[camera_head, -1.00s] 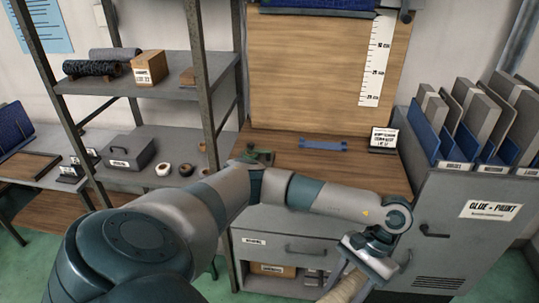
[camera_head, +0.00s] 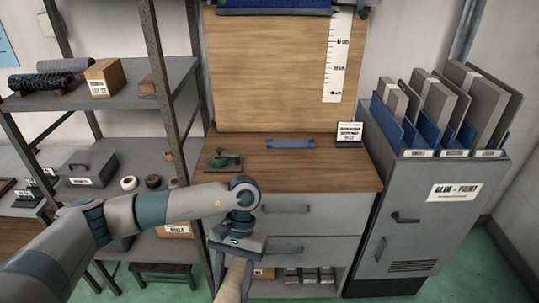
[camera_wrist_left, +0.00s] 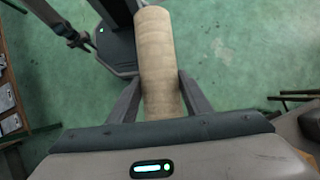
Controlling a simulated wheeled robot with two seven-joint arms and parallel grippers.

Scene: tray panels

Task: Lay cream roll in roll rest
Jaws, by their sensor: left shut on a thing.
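The cream roll (camera_head: 231,284) is a long pale cylinder, cut off by the bottom edge of the head view. It also shows in the left wrist view (camera_wrist_left: 160,55), lengthwise between the fingers with its far end over the green floor. My left gripper (camera_head: 233,263) is shut on it, in front of the desk drawers. A blue bracket with raised ends (camera_head: 290,143), which looks like the roll rest, lies empty on the wooden desk top, beyond the gripper and to its right.
A green tool (camera_head: 224,160) stands at the desk's left and a label stand (camera_head: 349,134) at its right. A shelf rack (camera_head: 130,85) stands left, a grey cabinet (camera_head: 433,210) with upright panels right. The desk top around the bracket is clear.

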